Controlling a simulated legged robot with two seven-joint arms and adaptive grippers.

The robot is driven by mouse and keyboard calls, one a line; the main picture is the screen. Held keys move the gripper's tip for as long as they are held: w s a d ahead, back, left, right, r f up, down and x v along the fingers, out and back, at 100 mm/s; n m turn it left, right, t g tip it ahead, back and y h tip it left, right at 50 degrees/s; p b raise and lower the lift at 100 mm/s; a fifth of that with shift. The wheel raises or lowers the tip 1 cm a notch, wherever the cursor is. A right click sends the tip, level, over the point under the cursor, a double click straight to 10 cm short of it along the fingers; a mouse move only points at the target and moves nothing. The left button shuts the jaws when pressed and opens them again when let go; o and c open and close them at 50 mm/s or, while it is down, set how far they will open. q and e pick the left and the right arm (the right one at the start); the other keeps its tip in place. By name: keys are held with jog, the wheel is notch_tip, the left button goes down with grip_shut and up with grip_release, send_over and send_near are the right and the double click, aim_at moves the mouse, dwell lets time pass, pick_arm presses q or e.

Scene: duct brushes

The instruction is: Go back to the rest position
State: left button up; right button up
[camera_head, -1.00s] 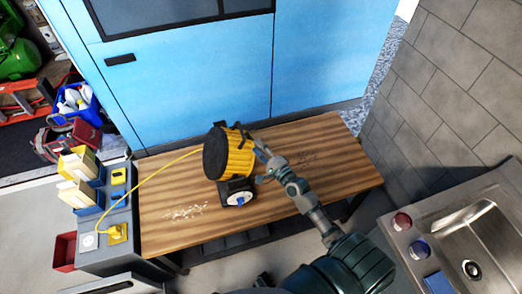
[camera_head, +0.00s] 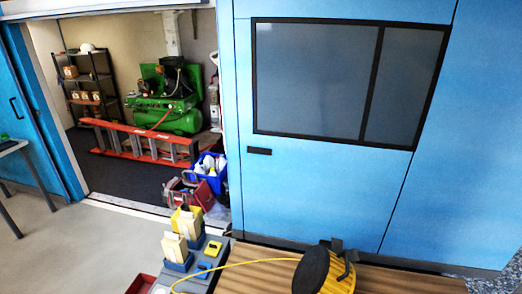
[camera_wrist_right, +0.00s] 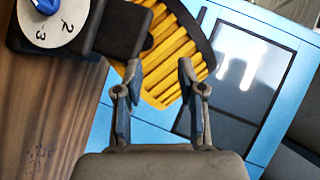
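The yellow ribbed machine with a black round face (camera_head: 312,270) stands on the wooden bench at the bottom edge of the head view, its lower part cut off. In the right wrist view its yellow ribs (camera_wrist_right: 175,50) and a white numbered dial with a blue knob (camera_wrist_right: 45,22) show upside down. My right gripper (camera_wrist_right: 159,67) is open, its two fingers spread apart in front of the yellow ribs. I cannot tell whether a fingertip touches them. A grey piece beside the machine in the head view may be part of this gripper. My left gripper is out of view.
The wooden bench (camera_head: 400,280) runs along the bottom right. A yellow cable (camera_head: 240,264) runs left to a grey unit with boxes (camera_head: 180,250). A blue wall with a dark window (camera_head: 310,80) stands behind. A green compressor (camera_head: 175,110) and red ladder (camera_head: 130,143) are far left.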

jog(key=s+a+f+n+g+h, duration=0.1)
jog(key=s+a+f+n+g, duration=0.25)
jog(key=s, duration=0.25)
jog(key=s+a+f+n+g, duration=0.2)
jog(key=s+f+n+g, duration=0.1)
jog(key=s+f+n, duration=0.15)
jog(key=s+n+g+h, duration=0.3)
jog(key=s+n+g, duration=0.15)
jog(key=s, duration=0.85)
notch_tip(320, 180, down, 27)
jog(key=s+g, duration=0.1)
jog(key=s, duration=0.1)
jog(key=s+d+f+n+g, duration=0.1)
jog(key=s+d+f, duration=0.2)
jog(key=s+f, duration=1.1)
jog(key=shift+s+d+f, duration=0.2)
jog(key=shift+s+f, duration=0.05)
